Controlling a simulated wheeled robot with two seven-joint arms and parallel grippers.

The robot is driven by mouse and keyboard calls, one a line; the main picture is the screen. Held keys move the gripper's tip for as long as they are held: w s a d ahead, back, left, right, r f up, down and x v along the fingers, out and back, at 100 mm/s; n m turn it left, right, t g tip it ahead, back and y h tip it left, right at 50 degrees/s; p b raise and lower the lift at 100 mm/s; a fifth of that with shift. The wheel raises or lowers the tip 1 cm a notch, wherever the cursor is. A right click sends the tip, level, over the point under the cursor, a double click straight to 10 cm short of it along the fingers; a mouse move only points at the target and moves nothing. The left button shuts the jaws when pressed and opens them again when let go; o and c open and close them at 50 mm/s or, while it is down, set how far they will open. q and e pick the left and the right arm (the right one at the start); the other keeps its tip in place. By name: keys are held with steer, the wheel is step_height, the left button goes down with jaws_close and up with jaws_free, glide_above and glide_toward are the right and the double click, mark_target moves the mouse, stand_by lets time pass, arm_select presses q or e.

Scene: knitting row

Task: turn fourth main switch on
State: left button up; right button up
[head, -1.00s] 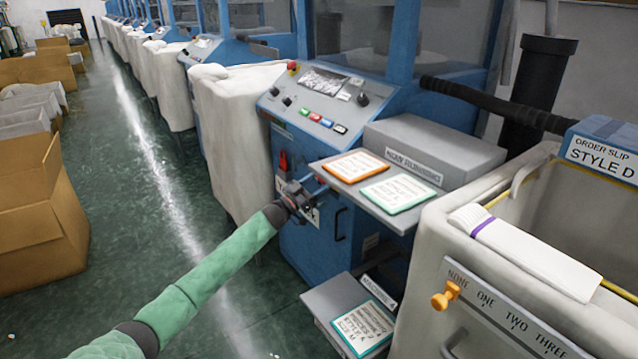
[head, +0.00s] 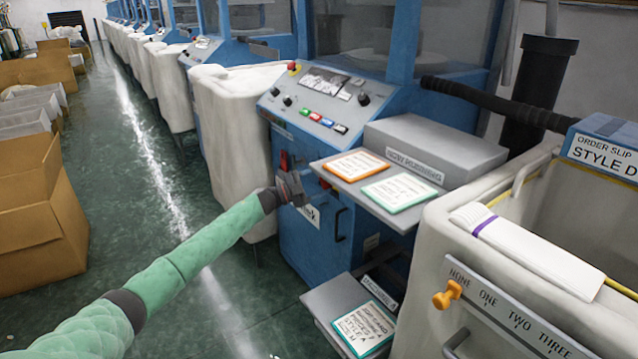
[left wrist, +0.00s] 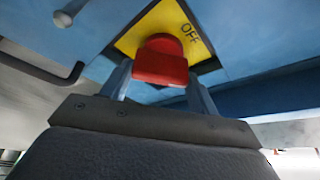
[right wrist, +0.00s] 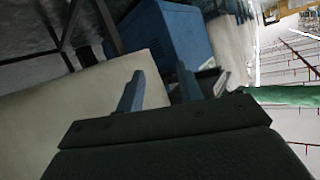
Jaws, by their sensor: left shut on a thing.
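In the left wrist view a red switch handle (left wrist: 160,62) stands out from a yellow plate (left wrist: 140,30) marked OFF, on a blue machine front. My left gripper (left wrist: 158,84) has a finger on each side of the handle and is shut on it. In the head view this gripper (head: 293,188) is at the front of the near blue machine (head: 302,238), just below a red part (head: 284,160), and covers the switch plate. My right gripper (right wrist: 158,90) shows only in its wrist view, fingers apart with nothing between them.
A shelf with an orange-edged card (head: 355,164) and a green-edged card (head: 399,190) juts out right of my left gripper. A pale bin (head: 235,105) stands behind it. Cardboard boxes (head: 40,225) line the left. The green floor aisle (head: 150,180) is clear.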

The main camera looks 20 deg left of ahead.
arm_select(q)
steer(key=shift+m+g, duration=0.5)
steer(key=shift+m, duration=0.6)
steer(key=m+g+y, duration=0.1)
steer(key=m, duration=0.4)
steer(key=shift+p, duration=0.35)
steer(key=shift+m+g, duration=0.4)
arm_select(e)
steer(key=s+f+g, duration=0.3)
steer(key=s+f, duration=0.2)
steer(key=f, duration=0.3)
steer(key=shift+s+d+f+h, duration=0.3)
steer(key=shift+s+f, duration=0.05)
steer(key=shift+r, duration=0.1)
arm_select(q)
steer(key=o, duration=1)
arm_select(e)
steer(key=shift+w+r, duration=0.1)
arm_select(q)
steer(key=v, duration=0.7)
steer(key=shift+s+a+r, duration=0.1)
steer(key=shift+s+a, duration=0.1)
steer(key=shift+a, duration=0.1)
arm_select(e)
steer(key=shift+r, duration=0.1)
